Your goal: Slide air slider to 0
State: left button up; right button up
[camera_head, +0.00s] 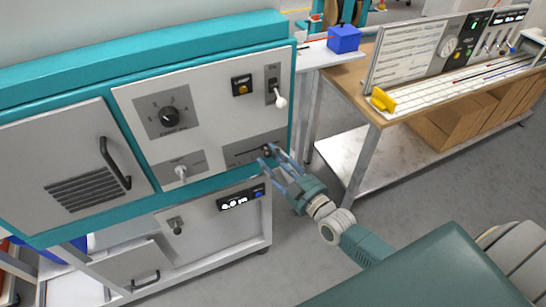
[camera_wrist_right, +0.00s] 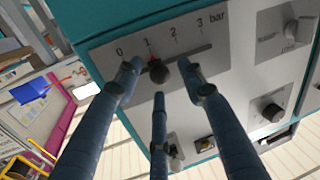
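The air slider is a dark round knob (camera_wrist_right: 158,72) on a horizontal slot marked 0 to 3 bar. In the right wrist view the knob stands near the 1 mark, with a small red pointer above it. In the head view the knob (camera_head: 266,150) is at the right end of the slider plate (camera_head: 243,152). My right gripper (camera_wrist_right: 160,75) is open, its three fingers spread around the knob with visible gaps. In the head view the right gripper (camera_head: 270,152) reaches the plate from the lower right. My left gripper is not in view.
The teal-framed panel also carries a rotary dial (camera_head: 170,117), a lever switch (camera_head: 280,100), an orange button (camera_head: 242,88) and a lower knob (camera_head: 181,172). A workbench (camera_head: 365,100) stands to the right, with floor between.

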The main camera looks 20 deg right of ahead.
jog(key=shift+c, duration=0.2)
grip_shut()
jog(key=d+b, duration=0.1)
jog(key=d, duration=0.3)
jog(key=shift+d, duration=0.2)
jog(key=shift+r, duration=0.1)
